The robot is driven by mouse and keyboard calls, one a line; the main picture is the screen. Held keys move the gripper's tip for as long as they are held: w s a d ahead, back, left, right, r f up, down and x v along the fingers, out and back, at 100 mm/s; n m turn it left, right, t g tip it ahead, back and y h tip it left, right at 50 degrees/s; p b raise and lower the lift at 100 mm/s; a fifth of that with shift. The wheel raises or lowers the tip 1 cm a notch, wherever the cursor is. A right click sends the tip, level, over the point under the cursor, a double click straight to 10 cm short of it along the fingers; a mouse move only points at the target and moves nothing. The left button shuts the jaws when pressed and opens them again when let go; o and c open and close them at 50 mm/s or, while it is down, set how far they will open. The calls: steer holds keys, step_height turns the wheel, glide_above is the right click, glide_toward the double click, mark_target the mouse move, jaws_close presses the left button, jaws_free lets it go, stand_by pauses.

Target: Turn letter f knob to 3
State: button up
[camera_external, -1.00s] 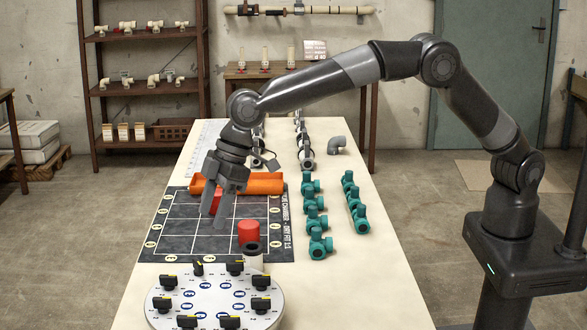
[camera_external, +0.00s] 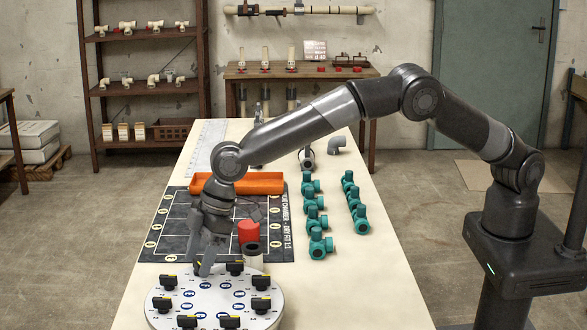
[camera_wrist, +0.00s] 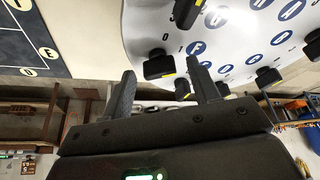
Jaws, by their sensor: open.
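The round white dial plate (camera_external: 218,292) lies at the near end of the table, with several black knobs around its rim and blue letter discs inside. In the wrist view a blue disc that appears to read F (camera_wrist: 197,47) lies inward of a black knob with a yellow mark (camera_wrist: 158,65). My gripper (camera_external: 203,264) points down over the far rim of the plate and hides much of that area. In the wrist view my gripper (camera_wrist: 162,70) is open, and the knob shows between its fingertips. I cannot tell contact, or which number the knob points to.
A red cylinder (camera_external: 249,231) and a pale pipe piece with a dark top (camera_external: 252,255) stand close right of my gripper. An orange tray (camera_external: 262,184) lies on the dark grid mat (camera_external: 170,222). Several teal valves (camera_external: 320,243) stand to the right. The table's near right is clear.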

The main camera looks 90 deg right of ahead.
steer(key=shift+c, duration=0.4)
steer(key=c, duration=0.9)
steer(key=shift+m, duration=0.3)
steer(key=m+h, duration=0.1)
steer(key=m, duration=0.2)
steer(key=shift+a+m+h, duration=0.15)
steer(key=shift+m+h, duration=0.15)
steer(key=m+h, duration=0.1)
steer(key=m, duration=0.1)
steer(key=m+h, duration=0.1)
steer(key=m, duration=0.2)
steer(key=shift+a, duration=0.15)
steer(key=m, duration=0.2)
steer(key=m+h, duration=0.1)
steer(key=m, duration=0.2)
steer(key=shift+w+g+h, duration=0.1)
steer(key=shift+g+h, duration=0.2)
steer(key=shift+w+a+m+g+h, duration=0.1)
steer(key=shift+m+g+h, duration=0.15)
steer(key=shift+m, duration=0.75)
steer(key=shift+w+a+m+g+h, duration=0.1)
steer(key=shift+m+g+h, duration=0.15)
steer(key=shift+m, duration=0.75)
steer(key=shift+s+r+m, duration=0.1)
steer(key=shift+s+m, duration=0.05)
steer(key=shift+m, duration=0.25)
